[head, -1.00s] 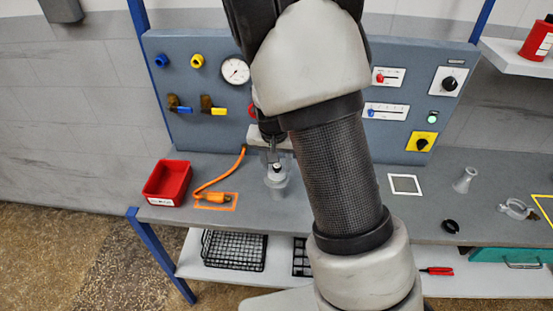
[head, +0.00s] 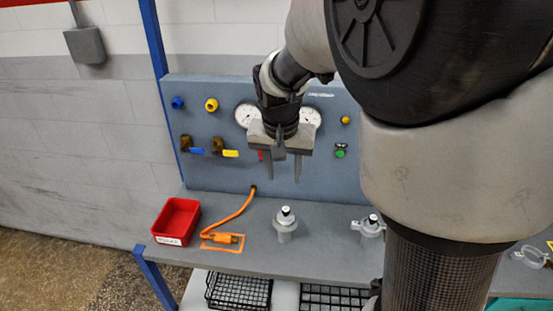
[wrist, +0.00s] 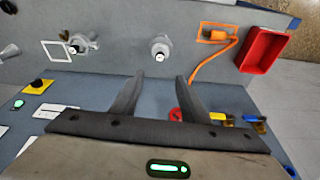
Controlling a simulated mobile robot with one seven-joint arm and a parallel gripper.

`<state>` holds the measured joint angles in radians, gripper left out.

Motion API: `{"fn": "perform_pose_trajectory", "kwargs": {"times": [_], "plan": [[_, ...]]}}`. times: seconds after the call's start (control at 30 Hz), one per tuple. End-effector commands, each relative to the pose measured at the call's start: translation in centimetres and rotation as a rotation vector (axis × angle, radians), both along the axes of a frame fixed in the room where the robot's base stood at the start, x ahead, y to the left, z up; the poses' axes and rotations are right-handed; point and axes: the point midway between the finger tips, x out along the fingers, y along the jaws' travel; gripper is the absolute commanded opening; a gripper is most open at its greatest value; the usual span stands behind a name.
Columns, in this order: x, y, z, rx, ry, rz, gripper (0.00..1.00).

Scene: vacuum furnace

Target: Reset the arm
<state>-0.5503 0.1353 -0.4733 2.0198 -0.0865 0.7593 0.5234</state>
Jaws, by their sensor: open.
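My gripper (head: 285,165) is in front of the blue-grey panel (head: 215,120) in the head view, above the bench top, with its fingers pointing down. The fingers are apart and nothing is between them. That fitting stands upright on the bench in the head view (head: 285,225). My arm covers the right part of the panel in the head view.
A red bin (head: 177,220) and an orange cable with its plug (head: 225,238) lie at the bench's left. Another grey fitting (head: 369,228) stands to the right. Yellow-handled (head: 225,147) and blue-handled (head: 192,145) valves stick out of the panel. Black wire baskets (head: 238,290) sit on the lower shelf.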

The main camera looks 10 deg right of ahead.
Motion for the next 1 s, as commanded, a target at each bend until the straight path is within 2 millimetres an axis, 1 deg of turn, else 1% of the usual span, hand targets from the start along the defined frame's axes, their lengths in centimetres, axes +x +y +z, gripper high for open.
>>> {"fn": "perform_pose_trajectory", "kwargs": {"times": [0.37, 0.47, 0.53, 0.57, 0.67, 0.8, 0.87, 0.9, 1.0], "plan": [[-0.1, 0.0, 0.2, 0.000, 0.000, 0.000, 0.41], [-0.6, -0.1, 0.7, 0.013, -0.003, 0.006, 0.41], [-1.6, -0.3, 1.6, 0.033, -0.011, 0.022, 0.41], [-2.2, -0.5, 2.0, 0.044, -0.015, 0.031, 0.41], [-4.9, -0.8, 4.0, 0.079, -0.038, 0.080, 0.41], [-9.5, -1.2, 6.6, 0.100, -0.090, 0.168, 0.41], [-11.4, -1.3, 7.4, 0.096, -0.115, 0.207, 0.41], [-12.7, -1.4, 7.9, 0.087, -0.132, 0.232, 0.41], [-15.7, -1.6, 8.6, 0.055, -0.167, 0.288, 0.41]]}}
